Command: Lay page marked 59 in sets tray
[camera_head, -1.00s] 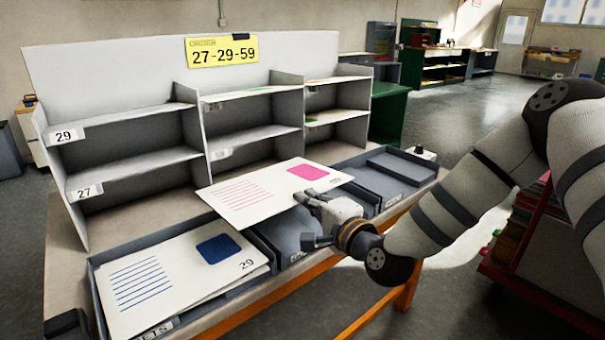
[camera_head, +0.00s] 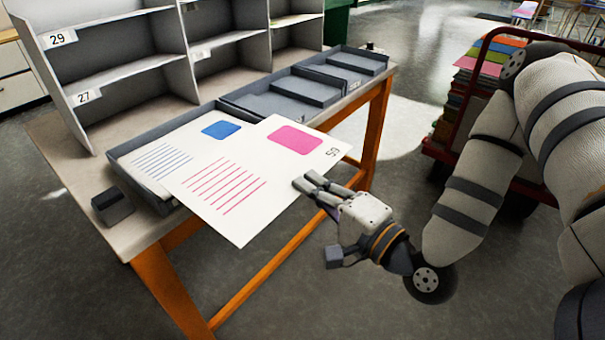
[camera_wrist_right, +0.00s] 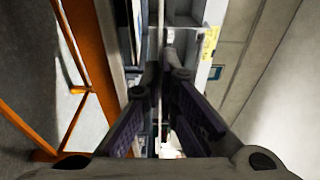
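The page marked 59 (camera_head: 265,185), white with a pink square and pink lines, is in my right gripper (camera_head: 304,186). The fingers are closed on its near edge at the right in the head view. The page is roughly flat and partly covers the sets tray (camera_head: 133,181), with its near part sticking out past the table edge. The page marked 29 (camera_head: 165,160), with a blue square and blue lines, lies in that tray. The tray's label is hidden now. In the right wrist view my fingers (camera_wrist_right: 166,72) are close together; the page appears edge-on at most. My left gripper is not in view.
A grey pigeonhole shelf (camera_head: 125,75) with labels 29 and 27 stands behind the trays. More grey trays (camera_head: 290,97) run to the right. A small dark box (camera_head: 112,206) sits at the table's left corner. A red cart (camera_head: 440,150) with coloured stacks stands at right.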

